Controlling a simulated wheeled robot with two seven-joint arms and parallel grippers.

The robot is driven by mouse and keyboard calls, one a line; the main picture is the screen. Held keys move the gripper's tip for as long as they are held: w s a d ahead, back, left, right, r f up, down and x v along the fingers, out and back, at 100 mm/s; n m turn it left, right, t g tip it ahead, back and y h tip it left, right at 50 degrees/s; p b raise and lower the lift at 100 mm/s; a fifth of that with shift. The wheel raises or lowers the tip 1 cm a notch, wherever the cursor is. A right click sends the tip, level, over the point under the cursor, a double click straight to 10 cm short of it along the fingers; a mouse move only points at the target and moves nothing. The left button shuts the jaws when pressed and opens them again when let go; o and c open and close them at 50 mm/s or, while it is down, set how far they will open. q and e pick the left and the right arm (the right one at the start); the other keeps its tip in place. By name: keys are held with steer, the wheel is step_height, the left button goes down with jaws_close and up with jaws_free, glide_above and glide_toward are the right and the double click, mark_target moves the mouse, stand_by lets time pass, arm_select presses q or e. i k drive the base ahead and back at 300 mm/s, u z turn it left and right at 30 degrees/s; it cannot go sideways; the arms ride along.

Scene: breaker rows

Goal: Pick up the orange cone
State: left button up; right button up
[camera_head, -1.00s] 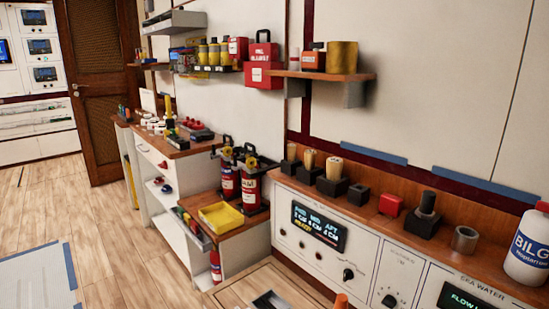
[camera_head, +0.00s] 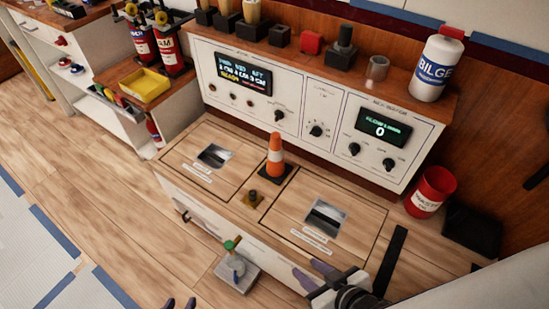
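The orange cone (camera_head: 276,158) has a white band and a dark square base. It stands upright on the wooden bench top between two inset panels, below the white control panel. My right gripper (camera_head: 314,274) is at the lower middle, in front of the bench and well short of the cone. Its two purple fingertips are apart with nothing seen between them. My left gripper (camera_head: 180,303) shows only as two dark fingertips at the bottom edge. They are apart with nothing seen between them, left of and far from the cone.
The control panel (camera_head: 300,128) rises behind the cone. A red bin (camera_head: 430,191) is to the right. A grey block with a green-topped valve (camera_head: 237,274) juts out at the front. The bench top around the cone is mostly clear.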

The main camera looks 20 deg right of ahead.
mark_target(276, 170)
steer(key=u, duration=1.85)
steer(key=i, duration=2.1)
steer(key=z, duration=3.1)
steer(key=i, duration=0.5)
steer(key=u, duration=0.05)
